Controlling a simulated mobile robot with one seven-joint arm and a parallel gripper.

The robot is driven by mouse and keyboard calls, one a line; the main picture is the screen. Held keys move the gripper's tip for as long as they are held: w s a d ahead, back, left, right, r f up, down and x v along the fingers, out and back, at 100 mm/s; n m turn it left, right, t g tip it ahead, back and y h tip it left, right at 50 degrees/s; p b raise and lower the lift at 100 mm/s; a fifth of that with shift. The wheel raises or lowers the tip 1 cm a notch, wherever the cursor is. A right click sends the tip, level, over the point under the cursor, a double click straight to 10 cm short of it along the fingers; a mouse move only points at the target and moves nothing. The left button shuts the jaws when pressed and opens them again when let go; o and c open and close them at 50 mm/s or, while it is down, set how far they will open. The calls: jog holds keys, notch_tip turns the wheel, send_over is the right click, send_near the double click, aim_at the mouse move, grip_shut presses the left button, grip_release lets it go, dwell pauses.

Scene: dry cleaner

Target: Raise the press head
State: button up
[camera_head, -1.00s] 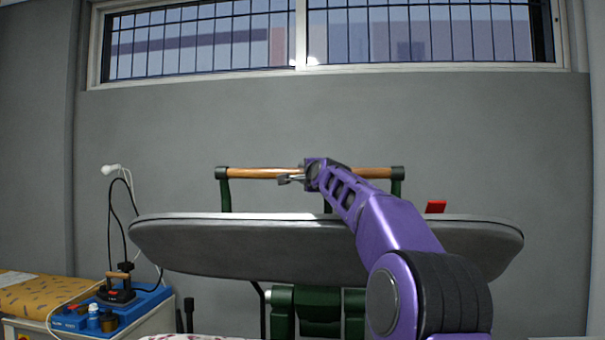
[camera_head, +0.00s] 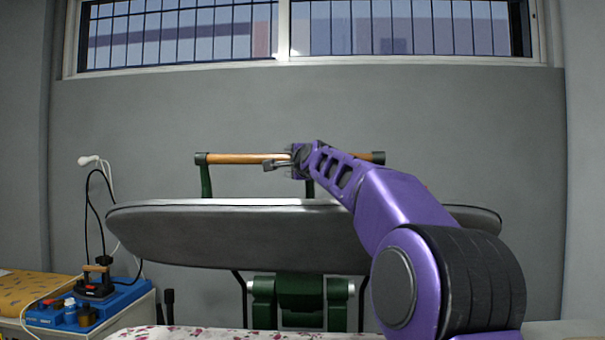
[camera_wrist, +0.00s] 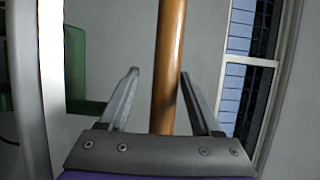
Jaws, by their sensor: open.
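The press head (camera_head: 230,235) is a long grey padded plate with a pale rim, raised well above the patterned lower board (camera_head: 220,333). A wooden handle bar (camera_head: 240,158) on green brackets (camera_head: 205,178) runs along above it. My gripper (camera_head: 280,164) is at the bar, near its middle. In the wrist view, the bar (camera_wrist: 168,60) passes between the two open fingers of my gripper (camera_wrist: 158,85), closer to the right finger. The fingers are apart and not clamped on it. My arm hides the right part of the head and bar.
At the left, an iron (camera_head: 95,283) and a blue tray (camera_head: 125,295) stand on a white cabinet, with a cable hanging above. A yellow patterned board (camera_head: 30,290) lies beside them. Green machine parts (camera_head: 300,300) sit below the head. A barred window (camera_head: 180,35) is above.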

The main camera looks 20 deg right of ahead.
jog(key=s+b, duration=0.6)
jog(key=s, duration=0.6)
jog(key=shift+f, duration=0.3)
